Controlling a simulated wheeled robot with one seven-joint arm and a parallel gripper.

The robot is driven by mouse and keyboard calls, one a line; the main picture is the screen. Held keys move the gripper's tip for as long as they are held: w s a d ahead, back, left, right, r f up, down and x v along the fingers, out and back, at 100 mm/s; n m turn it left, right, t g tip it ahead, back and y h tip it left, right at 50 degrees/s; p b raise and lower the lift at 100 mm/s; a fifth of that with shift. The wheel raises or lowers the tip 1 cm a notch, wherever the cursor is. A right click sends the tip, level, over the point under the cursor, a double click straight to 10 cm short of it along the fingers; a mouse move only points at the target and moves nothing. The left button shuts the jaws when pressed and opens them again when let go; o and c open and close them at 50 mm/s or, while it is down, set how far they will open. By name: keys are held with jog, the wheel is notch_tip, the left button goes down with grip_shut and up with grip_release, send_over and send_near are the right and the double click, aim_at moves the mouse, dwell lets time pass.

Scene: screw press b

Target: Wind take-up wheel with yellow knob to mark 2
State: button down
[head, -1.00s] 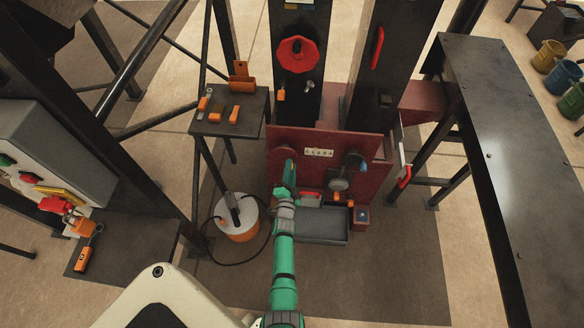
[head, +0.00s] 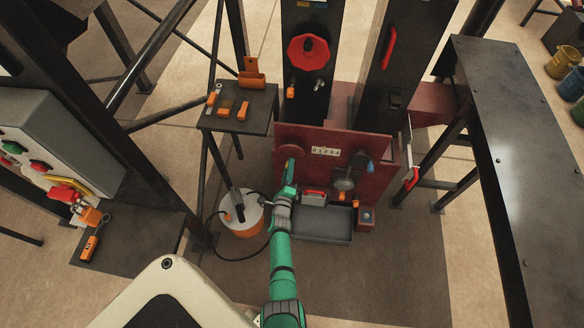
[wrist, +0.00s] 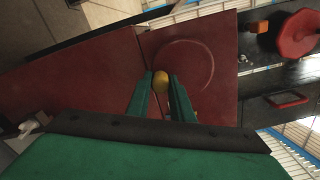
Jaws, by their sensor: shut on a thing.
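The take-up wheel is a dark red round disc (wrist: 188,66) on the red panel, seen in the wrist view. It also shows in the head view (head: 291,149), partly behind my green fingers. The yellow knob (wrist: 161,81) sits between my fingertips near the disc's left edge in the wrist view. My gripper (head: 290,168) is shut on this knob; its fingers (wrist: 162,88) lie on both sides of it. In the head view the knob is hidden by my fingers. A small white plate with tiny marks (head: 326,152) is on the panel right of the wheel; I cannot read its marks surely.
A second wheel with a blue knob (head: 371,166) is at the panel's right. A grey tray (head: 322,222) lies below. A small table with orange tools (head: 259,120) stands left of the panel, and a white-and-orange drum (head: 242,213) is below it. A dark bench (head: 490,170) is at right.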

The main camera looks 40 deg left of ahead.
jog(key=shift+s+a+r+m, duration=0.1)
jog(key=shift+s+a+m, duration=0.2)
jog(key=shift+m, duration=0.7)
jog(key=shift+s+a+m, duration=0.15)
jog(key=shift+a+m, duration=0.15)
jog(key=shift+m, duration=0.7)
jog(key=c, duration=1.6)
grip_release()
jog(key=shift+o, duration=0.2)
jog(key=v, duration=1)
jog(key=shift+s+d, duration=0.3)
